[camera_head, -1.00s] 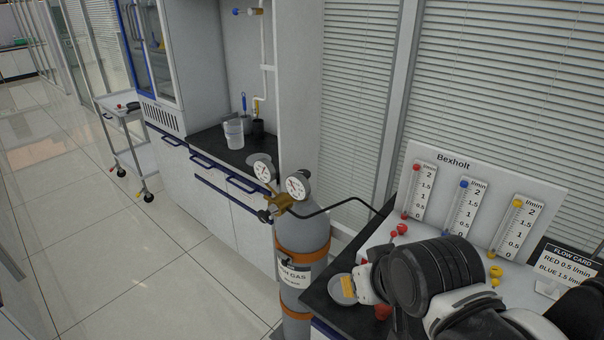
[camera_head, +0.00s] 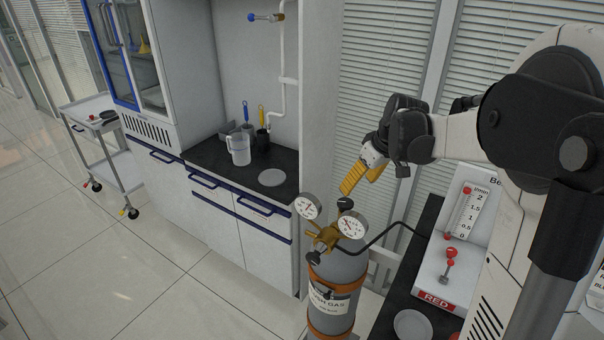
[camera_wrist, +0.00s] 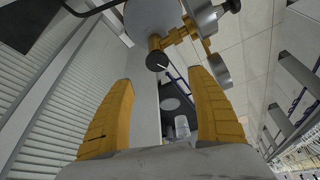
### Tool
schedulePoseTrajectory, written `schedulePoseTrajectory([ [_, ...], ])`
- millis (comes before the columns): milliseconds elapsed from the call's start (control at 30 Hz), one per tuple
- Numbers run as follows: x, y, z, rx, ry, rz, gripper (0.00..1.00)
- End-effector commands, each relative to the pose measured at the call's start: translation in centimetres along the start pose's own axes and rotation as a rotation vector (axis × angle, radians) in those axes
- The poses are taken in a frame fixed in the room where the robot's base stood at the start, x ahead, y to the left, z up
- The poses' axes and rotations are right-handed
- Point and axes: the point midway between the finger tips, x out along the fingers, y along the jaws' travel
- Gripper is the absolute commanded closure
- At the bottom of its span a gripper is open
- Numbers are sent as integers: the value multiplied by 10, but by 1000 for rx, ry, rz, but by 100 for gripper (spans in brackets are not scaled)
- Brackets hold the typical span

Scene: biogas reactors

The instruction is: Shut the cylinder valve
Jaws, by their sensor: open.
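A grey gas cylinder (camera_head: 345,268) with orange straps stands at the bench end. On its top is a brass regulator (camera_head: 325,237) with two round gauges. A black valve knob (camera_head: 345,204) sits above the brass body, between the gauges. My gripper (camera_head: 358,184), with yellow fingers, is just above and beside the knob, open and empty. In the wrist view a round black knob with a white mark (camera_wrist: 157,61) lies just beyond the gap between the open fingertips (camera_wrist: 163,79). It looks apart from both fingers. Another black knob (camera_head: 315,258) is on the regulator's lower front.
A black hose (camera_head: 388,232) runs right from the regulator to a flowmeter panel (camera_head: 470,205). A left counter holds a beaker (camera_head: 238,148) and a flat disc (camera_head: 272,177). A trolley (camera_head: 105,150) stands far left. The floor at left is clear.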

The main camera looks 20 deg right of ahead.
Motion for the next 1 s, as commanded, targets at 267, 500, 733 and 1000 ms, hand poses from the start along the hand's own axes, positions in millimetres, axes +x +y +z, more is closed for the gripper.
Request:
schedulePoseTrajectory([
  [267,30,9,0,-9,-2,-7,32],
  [500,78,8,0,-9,-2,-6,32],
  [733,108,8,0,-8,-2,-6,32],
  [1000,113,8,0,-7,-2,-6,32],
])
